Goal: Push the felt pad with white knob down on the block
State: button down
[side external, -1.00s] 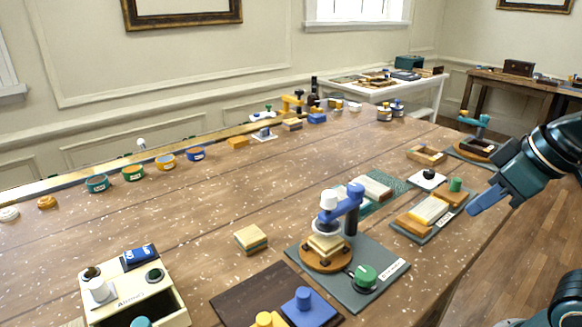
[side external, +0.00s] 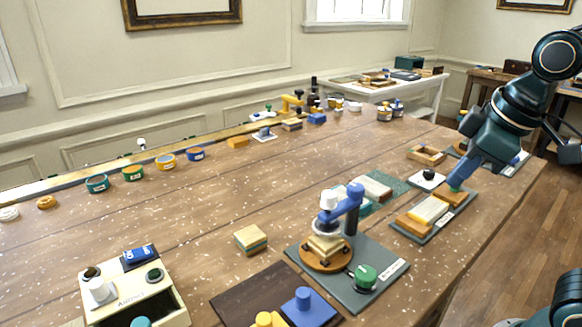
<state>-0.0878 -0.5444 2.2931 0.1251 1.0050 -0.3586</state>
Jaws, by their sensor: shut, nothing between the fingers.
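A press with a blue arm (side external: 352,208) stands on a dark grey board (side external: 380,268). Under the pad, a light layered block (side external: 327,246) rests on a round wooden base (side external: 312,259). Whether pad and block touch is unclear from here. My gripper (side external: 455,186) is shut and empty, with blue fingers pointing down at the back of the tray with wooden blocks, to the right of the press. The tray's green knob is hidden behind the fingers.
A green knob (side external: 365,276) stands at the front of the press board. The tray (side external: 412,236) holds orange and cream blocks. A white pad with a dark knob (side external: 428,179) and an open wooden frame (side external: 427,155) are near my gripper. A drawer box (side external: 128,301) stands front left.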

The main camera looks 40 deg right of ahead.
jog(key=w+a+r+n+g, duration=0.2)
jog(key=w+a+r+n, duration=0.15)
jog(key=w+n, duration=0.5)
jog(key=n+g, duration=0.2)
jog(key=n, duration=0.3)
send_over(327, 195)
jog(key=shift+s+f+h, duration=0.25)
jog(key=shift+f+h, duration=0.15)
jog(key=shift+f, duration=0.75)
jog(key=shift+w+a+f+n, duration=0.2)
jog(key=shift+w+a+n, duration=0.05)
jog(key=shift+a+n, duration=0.15)
jog(key=shift+f, duration=0.15)
jog(key=shift+d+f, duration=0.2)
jog(key=shift+f, duration=1.45)
jog(key=shift+d+f, duration=0.15)
jog(key=shift+f, duration=1.5)
jog(key=a, duration=0.1)
jog(key=a+r, duration=0.1)
jog(key=a, duration=0.1)
